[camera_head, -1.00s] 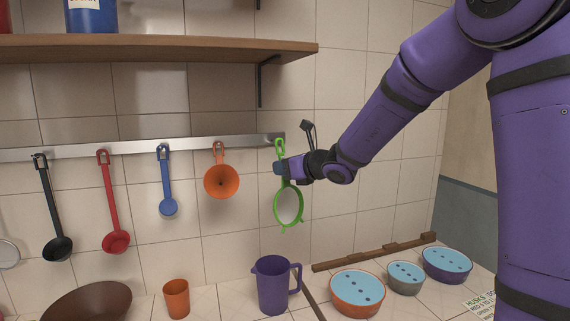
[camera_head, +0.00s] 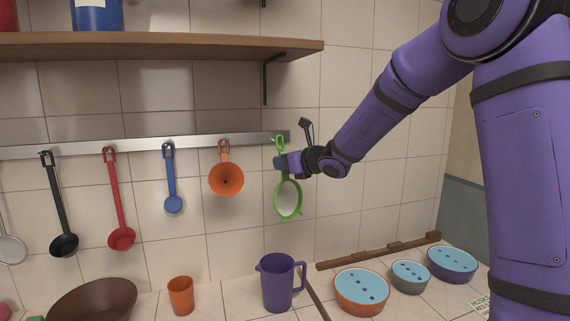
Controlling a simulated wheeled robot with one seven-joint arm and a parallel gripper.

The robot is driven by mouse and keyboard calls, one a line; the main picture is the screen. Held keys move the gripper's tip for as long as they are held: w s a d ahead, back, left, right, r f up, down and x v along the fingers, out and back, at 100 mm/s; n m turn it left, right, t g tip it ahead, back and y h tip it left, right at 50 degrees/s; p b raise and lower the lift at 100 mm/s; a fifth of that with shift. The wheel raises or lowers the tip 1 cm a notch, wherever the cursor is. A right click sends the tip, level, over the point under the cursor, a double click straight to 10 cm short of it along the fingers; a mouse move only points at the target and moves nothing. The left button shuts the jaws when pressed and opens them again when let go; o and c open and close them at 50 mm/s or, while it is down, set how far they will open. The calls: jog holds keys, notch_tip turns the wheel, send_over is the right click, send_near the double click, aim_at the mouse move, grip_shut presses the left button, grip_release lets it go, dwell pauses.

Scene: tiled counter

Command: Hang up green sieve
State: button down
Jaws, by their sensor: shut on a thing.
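The green sieve (camera_head: 288,199) hangs upright near the right end of the metal rail (camera_head: 216,141), its round mesh facing outward. My gripper (camera_head: 281,163) is shut on its handle from the right. The handle's top loop (camera_head: 280,141) is at the rail's height, close to the rail's right end. I cannot tell whether the loop is on a hook or only in front of the rail, and the fingers hide part of the handle.
An orange funnel (camera_head: 226,179), blue ladle (camera_head: 172,190), red ladle (camera_head: 119,210) and black ladle (camera_head: 58,215) hang to the left. A wooden shelf (camera_head: 150,48) is above. Below stand a purple jug (camera_head: 277,285), an orange cup (camera_head: 181,296) and several blue-topped bowls (camera_head: 361,290).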

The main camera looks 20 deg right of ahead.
jog(key=shift+w+f, duration=0.2)
jog(key=shift+w, duration=0.65)
jog(key=shift+w+f, duration=0.2)
jog(key=shift+w, duration=0.6)
jog(key=shift+w+f, duration=0.2)
jog(key=shift+w, duration=0.65)
jog(key=c, duration=0.9)
grip_release()
jog(key=v, duration=1)
jog(key=shift+s+d+r, duration=0.1)
jog(key=shift+s+d, duration=0.1)
jog(key=shift+s, duration=0.1)
